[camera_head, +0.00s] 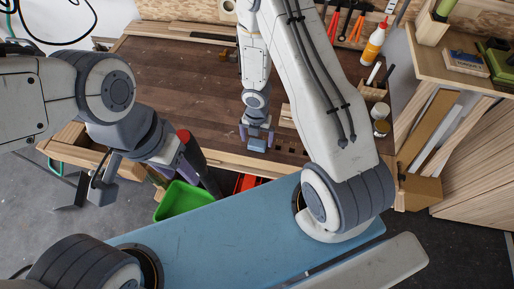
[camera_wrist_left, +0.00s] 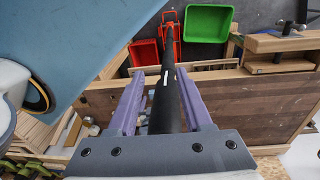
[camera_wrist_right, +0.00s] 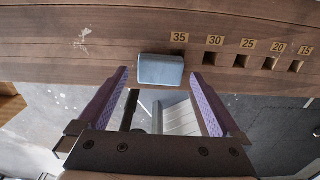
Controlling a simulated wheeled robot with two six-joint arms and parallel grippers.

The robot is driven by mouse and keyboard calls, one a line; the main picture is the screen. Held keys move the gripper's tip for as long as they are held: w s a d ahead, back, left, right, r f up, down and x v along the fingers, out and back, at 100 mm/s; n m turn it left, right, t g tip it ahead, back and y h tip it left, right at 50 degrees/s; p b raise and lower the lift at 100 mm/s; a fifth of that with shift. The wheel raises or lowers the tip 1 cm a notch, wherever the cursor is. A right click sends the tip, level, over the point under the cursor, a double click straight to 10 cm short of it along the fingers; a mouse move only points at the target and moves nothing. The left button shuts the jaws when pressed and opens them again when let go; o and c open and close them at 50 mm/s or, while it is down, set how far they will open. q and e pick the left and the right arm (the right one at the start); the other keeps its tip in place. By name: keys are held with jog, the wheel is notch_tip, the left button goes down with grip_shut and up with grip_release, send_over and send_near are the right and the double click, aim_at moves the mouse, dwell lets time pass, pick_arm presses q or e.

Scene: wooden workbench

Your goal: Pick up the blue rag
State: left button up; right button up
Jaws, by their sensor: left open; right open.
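In the right wrist view a small pale blue folded block, which looks like the blue rag (camera_wrist_right: 160,70), lies on the bench top near its edge, beside a hole marked 35. My right gripper (camera_wrist_right: 157,88) is open, with the rag just ahead of and between its purple fingertips. In the head view this gripper (camera_head: 257,138) is at the bench's front edge, and the rag is hard to tell from it. My left gripper (camera_wrist_left: 165,75) is open off the bench's front left. A black pole (camera_wrist_left: 170,97) runs between its fingers; contact cannot be told.
The wooden workbench (camera_head: 175,80) is mostly clear. A glue bottle (camera_head: 374,45), jars and hanging tools stand at its right and back. A green crate (camera_head: 183,203) is on the floor in front, with a red crate (camera_wrist_left: 143,54) beside it in the left wrist view.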

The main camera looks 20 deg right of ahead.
aim_at(257, 143)
jog(key=shift+f+b, duration=0.35)
jog(key=shift+f, duration=0.4)
pick_arm(q)
jog(key=shift+f, duration=0.7)
pick_arm(e)
jog(key=shift+r, duration=0.1)
jog(key=c, duration=1.2)
pick_arm(q)
jog(key=shift+r, duration=0.1)
notch_tip(257, 143, up, 10)
jog(key=p, duration=1)
pick_arm(e)
notch_tip(257, 143, up, 10)
